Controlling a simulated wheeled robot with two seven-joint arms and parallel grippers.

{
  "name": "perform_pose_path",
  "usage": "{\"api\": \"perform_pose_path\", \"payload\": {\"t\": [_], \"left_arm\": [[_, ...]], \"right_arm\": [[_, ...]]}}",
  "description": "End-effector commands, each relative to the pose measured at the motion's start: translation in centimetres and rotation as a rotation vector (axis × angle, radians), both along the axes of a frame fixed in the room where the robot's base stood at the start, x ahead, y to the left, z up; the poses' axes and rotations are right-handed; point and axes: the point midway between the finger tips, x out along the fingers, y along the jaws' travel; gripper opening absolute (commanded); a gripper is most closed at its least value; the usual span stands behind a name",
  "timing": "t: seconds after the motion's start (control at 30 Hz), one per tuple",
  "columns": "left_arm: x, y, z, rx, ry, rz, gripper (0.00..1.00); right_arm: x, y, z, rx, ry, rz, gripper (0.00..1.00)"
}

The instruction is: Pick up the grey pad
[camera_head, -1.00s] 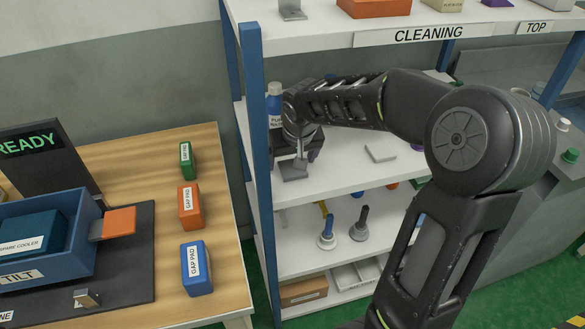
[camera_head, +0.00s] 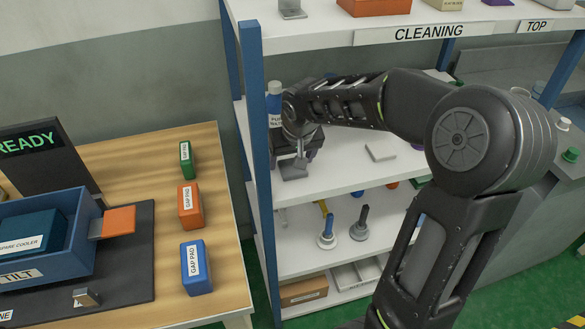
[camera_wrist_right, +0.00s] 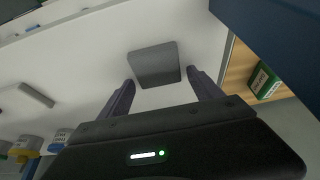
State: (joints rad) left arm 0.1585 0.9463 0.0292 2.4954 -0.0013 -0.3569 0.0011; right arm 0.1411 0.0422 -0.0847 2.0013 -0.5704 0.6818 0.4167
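The grey pad (camera_head: 292,172) is a small flat dark-grey block on the middle shelf, near the left post. It also shows in the right wrist view (camera_wrist_right: 153,64), lying on the white shelf. My right gripper (camera_head: 300,157) is over the left part of that shelf, right by the pad. In the right wrist view its two fingers (camera_wrist_right: 160,76) are spread wide apart, with the pad visible between and just beyond the fingertips. Nothing is held. Whether a fingertip touches the pad cannot be told. My left gripper is not in view.
A pale flat block (camera_head: 380,152) lies farther right on the shelf. The blue post (camera_head: 262,160) is close on the left. The CLEANING shelf (camera_head: 330,36) is above. A table (camera_head: 225,270) with gap pad boxes stands left.

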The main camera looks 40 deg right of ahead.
Motion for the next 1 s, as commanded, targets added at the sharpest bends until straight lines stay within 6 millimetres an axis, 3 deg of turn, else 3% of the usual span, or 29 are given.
{"api": "perform_pose_path", "payload": {"t": [0.63, 1.0], "left_arm": [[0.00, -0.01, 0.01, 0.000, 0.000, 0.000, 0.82], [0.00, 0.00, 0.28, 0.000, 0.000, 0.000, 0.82]], "right_arm": [[-0.01, 0.01, -0.02, 0.000, 0.001, 0.000, 0.21], [-0.01, 0.02, 0.20, 0.000, 0.001, 0.000, 0.20]]}}
